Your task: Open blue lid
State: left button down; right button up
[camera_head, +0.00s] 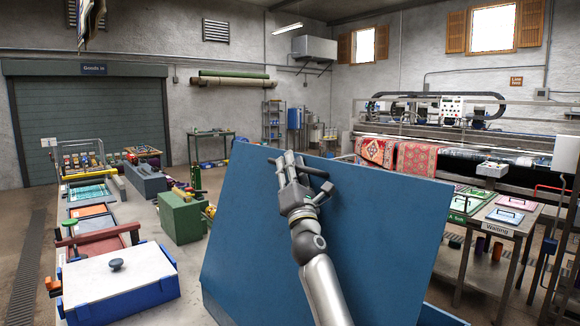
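A large blue lid (385,235) fills the lower middle of the head view. It stands tilted up, with its broad flat face toward me. Blue edges of what looks like its box (440,316) show at the bottom right. My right gripper (289,163) is at the lid's upper part, near the top edge, with its arm crossing in front of the face. Dark bar-like parts show on both sides of the fingers; I cannot tell whether they are a handle or gripper parts. Whether the fingers are closed is unclear. My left gripper is not in view.
A white-topped blue box (120,275) with a dark knob stands at the lower left. A green box (181,218) stands behind it on the long bench. A table (500,232) with coloured lidded trays is at the right. A rug-washing machine (450,140) stands behind.

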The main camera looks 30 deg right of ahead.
jog(key=v, duration=1.2)
jog(key=shift+f, duration=0.15)
jog(key=b+v, duration=0.4)
jog(key=v, duration=0.8)
jog(key=shift+d+f, duration=0.2)
jog(key=shift+d, duration=0.05)
dwell(0.6)
jog(key=shift+s, duration=0.1)
dwell(0.7)
